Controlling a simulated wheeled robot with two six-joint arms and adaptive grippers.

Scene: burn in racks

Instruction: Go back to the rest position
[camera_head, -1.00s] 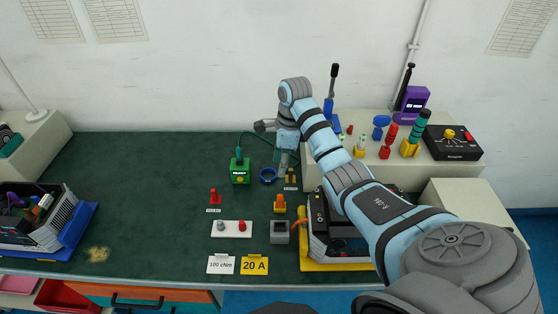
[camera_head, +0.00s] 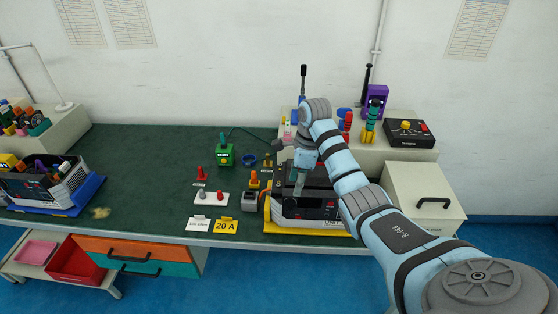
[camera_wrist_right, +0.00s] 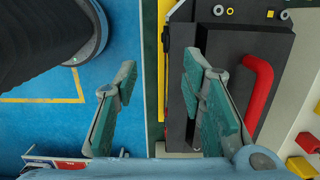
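My right arm reaches in from the lower right in the head view. Its gripper (camera_head: 297,190) points down in front of or above the black burn-in unit (camera_head: 318,209) on the yellow tray. In the right wrist view the two teal-padded fingers of the right gripper (camera_wrist_right: 158,105) are spread apart with nothing between them. The unit's dark top (camera_wrist_right: 240,70) and a red handle (camera_wrist_right: 258,95) lie below and right of the fingers. My left gripper is not in view.
The green bench (camera_head: 130,165) holds a green box (camera_head: 225,155), a white plate (camera_head: 211,199) and a yellow 20 A card (camera_head: 225,227). Another unit sits on a blue tray (camera_head: 85,195) at left. Blue floor (camera_head: 270,280) is clear in front.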

